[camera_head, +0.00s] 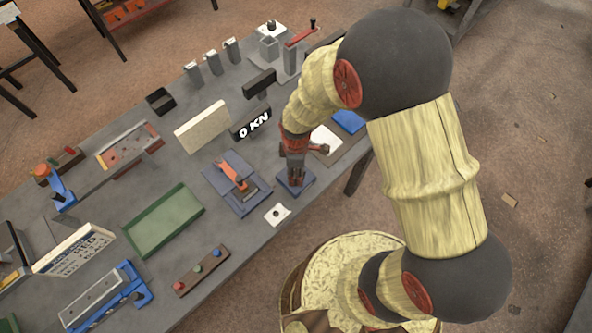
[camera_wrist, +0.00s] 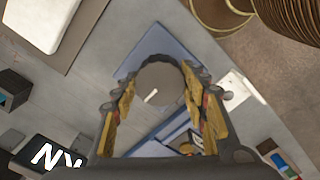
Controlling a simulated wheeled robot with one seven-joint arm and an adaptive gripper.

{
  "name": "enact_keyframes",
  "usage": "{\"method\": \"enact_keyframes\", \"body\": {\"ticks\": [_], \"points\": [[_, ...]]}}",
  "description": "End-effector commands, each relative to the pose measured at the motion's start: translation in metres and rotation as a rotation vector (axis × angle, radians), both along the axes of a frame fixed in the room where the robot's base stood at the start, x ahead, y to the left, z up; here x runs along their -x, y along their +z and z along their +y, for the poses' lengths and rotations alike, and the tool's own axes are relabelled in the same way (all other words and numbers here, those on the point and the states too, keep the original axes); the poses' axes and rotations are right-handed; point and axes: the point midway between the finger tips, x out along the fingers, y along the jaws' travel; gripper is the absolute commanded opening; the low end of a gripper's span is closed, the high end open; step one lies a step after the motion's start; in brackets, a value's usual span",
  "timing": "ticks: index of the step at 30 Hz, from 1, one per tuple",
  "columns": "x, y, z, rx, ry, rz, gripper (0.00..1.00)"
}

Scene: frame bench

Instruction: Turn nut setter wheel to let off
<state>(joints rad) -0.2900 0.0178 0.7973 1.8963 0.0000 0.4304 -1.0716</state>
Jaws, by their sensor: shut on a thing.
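The nut setter wheel (camera_wrist: 165,78) is a round grey-brown disc with a scalloped edge and a short white mark. It sits over a blue base (camera_wrist: 150,47), which also shows in the head view (camera_head: 297,184). My gripper (camera_wrist: 160,95) is shut on the wheel, with one finger on each side of its rim. In the head view my gripper (camera_head: 295,162) points down over the blue base and hides the wheel. A black display (camera_head: 251,124) behind it reads "0 KN"; part of it shows in the wrist view (camera_wrist: 52,158).
Left of my gripper is a blue fixture (camera_head: 240,205) with an orange-red part. A white card (camera_head: 278,214) lies in front of the base. A cream block (camera_head: 202,127), a green tray (camera_head: 165,222) and a button strip (camera_head: 201,270) stand further left. A blue pad (camera_head: 348,121) lies right.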

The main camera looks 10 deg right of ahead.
Motion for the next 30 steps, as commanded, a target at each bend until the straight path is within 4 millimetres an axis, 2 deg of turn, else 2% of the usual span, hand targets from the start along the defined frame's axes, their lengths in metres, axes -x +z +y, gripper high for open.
{"method": "enact_keyframes", "body": {"ticks": [17,18,27,30], "points": [[-0.0014,0.0009,0.0004,0.000,0.035,-0.003,0.18],[-0.0014,0.0009,0.0004,0.000,0.035,-0.003,0.45],[-0.0006,0.0004,0.0002,-0.001,0.034,-0.001,0.62],[-0.0004,0.0003,0.0001,0.000,0.033,-0.001,0.62]]}}
